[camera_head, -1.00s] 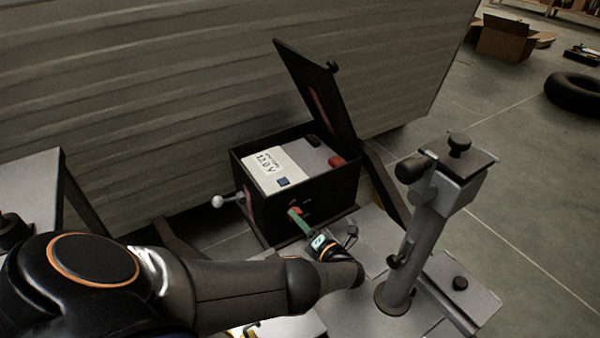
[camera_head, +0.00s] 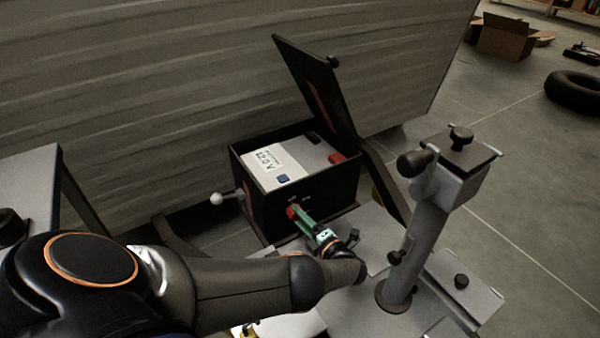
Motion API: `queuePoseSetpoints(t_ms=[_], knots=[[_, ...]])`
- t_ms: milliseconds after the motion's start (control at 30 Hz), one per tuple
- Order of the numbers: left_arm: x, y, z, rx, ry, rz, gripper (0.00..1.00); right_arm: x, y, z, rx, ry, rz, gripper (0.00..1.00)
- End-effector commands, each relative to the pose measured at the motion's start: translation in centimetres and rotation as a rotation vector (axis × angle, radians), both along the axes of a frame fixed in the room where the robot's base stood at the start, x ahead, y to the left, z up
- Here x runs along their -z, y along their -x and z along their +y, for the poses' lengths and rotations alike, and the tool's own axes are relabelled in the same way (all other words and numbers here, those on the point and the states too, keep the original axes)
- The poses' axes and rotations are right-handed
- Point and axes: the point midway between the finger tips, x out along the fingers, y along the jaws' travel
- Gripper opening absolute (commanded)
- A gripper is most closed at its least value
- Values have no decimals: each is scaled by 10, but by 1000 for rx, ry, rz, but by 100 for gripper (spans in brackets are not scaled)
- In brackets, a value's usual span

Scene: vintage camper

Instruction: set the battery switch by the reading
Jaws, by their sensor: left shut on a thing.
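The black battery box (camera_head: 330,192) stands open on the hitch frame with its lid (camera_head: 305,75) tilted up. Inside is a grey battery (camera_head: 311,157) with a blue terminal block, a red one and a white label (camera_head: 268,161). The small label print looks like 12.0 V, but I cannot be sure. The red battery switch (camera_head: 292,212) is on the box's front face, with small marks around it. My left gripper (camera_head: 300,216), with green fingers, is shut on the switch and partly hides it. The switch's exact setting is unclear. My right gripper is out of view.
A white-knobbed lever (camera_head: 217,199) sticks out left of the box. A silver post (camera_head: 425,210) with dark knobs rises close to the right of my left wrist. The ribbed camper wall (camera_head: 170,90) is behind. A tyre (camera_head: 577,92) and cardboard box (camera_head: 506,38) lie far right.

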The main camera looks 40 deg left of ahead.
Motion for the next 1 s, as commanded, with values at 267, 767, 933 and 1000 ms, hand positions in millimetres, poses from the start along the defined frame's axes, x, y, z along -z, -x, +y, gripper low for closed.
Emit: queuePoseSetpoints(t_ms=[267,767,933,1000], knots=[[1,1,0,-2,-1,5,0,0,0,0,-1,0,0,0],[0,0,0,0,0,0,82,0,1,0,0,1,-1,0],[-1,0,0,0,14,-48,82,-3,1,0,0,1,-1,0],[-1,0,0,1,28,-97,82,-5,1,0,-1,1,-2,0]])
